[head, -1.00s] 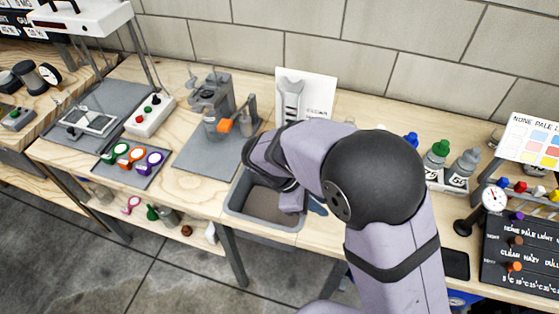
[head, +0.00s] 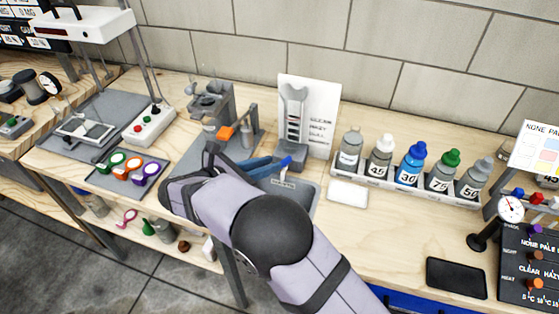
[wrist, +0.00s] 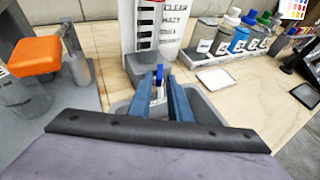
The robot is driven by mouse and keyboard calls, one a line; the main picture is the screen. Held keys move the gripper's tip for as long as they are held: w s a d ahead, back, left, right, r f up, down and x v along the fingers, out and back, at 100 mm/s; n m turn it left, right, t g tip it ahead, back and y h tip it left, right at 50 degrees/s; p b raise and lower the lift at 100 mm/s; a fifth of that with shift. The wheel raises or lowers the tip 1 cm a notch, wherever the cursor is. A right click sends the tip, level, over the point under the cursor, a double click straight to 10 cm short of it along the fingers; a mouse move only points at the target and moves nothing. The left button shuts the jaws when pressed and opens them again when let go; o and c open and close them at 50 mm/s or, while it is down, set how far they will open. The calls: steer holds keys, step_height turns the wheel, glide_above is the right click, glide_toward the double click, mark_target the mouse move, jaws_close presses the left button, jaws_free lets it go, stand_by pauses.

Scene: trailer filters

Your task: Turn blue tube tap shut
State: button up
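The blue tap (head: 286,161) stands up at the near side of a grey stand in front of the white chart. In the wrist view the blue tap (wrist: 159,73) shows straight ahead, with a pale piece below it between my fingers. My gripper (head: 279,165) has dark blue fingers reaching over the grey tub towards the tap. In the wrist view my gripper (wrist: 160,80) has its fingers apart, one on each side of the tap. I cannot tell whether either finger touches it.
The white chart (head: 322,105) stands behind the stand. The grey tub (head: 312,198) lies below my gripper. An orange-handled fixture (head: 225,132) is close on the left. A rack of several numbered bottles (head: 410,184) and a white tray (head: 347,194) are on the right.

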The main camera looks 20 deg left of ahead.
mark_target(284, 160)
steer(key=shift+p+x, duration=0.3)
steer(key=shift+x, duration=2.2)
jaws_close()
